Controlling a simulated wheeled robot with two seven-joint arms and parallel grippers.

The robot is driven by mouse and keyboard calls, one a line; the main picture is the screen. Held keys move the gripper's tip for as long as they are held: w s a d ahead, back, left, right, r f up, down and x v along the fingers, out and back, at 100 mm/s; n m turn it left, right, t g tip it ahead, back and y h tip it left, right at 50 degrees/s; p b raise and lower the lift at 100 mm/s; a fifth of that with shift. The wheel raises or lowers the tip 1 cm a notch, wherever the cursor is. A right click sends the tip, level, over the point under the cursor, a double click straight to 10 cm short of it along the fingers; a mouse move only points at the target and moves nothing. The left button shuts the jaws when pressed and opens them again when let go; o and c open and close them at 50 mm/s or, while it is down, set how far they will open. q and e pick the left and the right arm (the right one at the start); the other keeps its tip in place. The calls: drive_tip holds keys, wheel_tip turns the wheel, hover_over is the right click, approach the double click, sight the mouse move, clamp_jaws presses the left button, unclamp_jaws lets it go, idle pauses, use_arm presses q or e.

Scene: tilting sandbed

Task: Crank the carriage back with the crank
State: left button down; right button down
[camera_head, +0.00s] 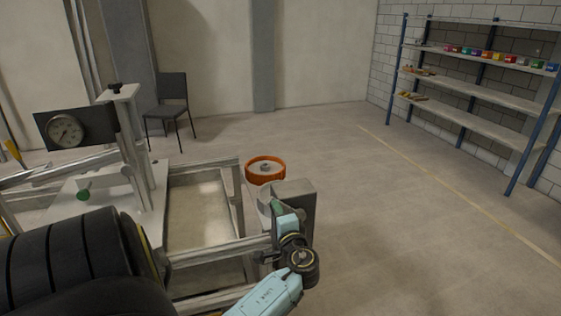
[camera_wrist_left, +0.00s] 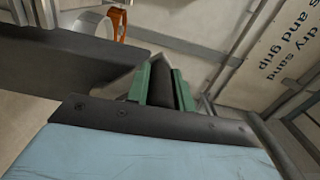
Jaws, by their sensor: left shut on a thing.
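The carriage (camera_head: 130,190), a pale block with an upright post, sits on the metal rails at the left. A dial gauge (camera_head: 66,130) on a dark plate is beside its post. My left gripper (camera_head: 275,207) is at the near right end of the frame, beside a grey block (camera_head: 294,190). In the left wrist view, its green fingers (camera_wrist_left: 163,88) are shut on a dark grip, which I take for the crank handle (camera_wrist_left: 164,92). A dark bar (camera_wrist_left: 60,60) runs in from the left close to the fingers. The crank's link to the frame is hidden. My right gripper is out of view.
A black ribbed cylinder (camera_head: 70,262) fills the lower left. A chair (camera_head: 171,103) stands at the back, a shelf rack (camera_head: 470,120) at the right. Floor between is clear.

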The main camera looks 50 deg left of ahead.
use_arm(q)
drive_tip(key=shift+a+r, duration=0.1)
drive_tip(key=c, duration=1.2)
unclamp_jaws()
drive_tip(key=shift+s, duration=0.15)
drive_tip(key=shift+d, duration=0.3)
drive_tip(key=b+v, duration=0.2)
drive_tip(key=v, duration=1.1)
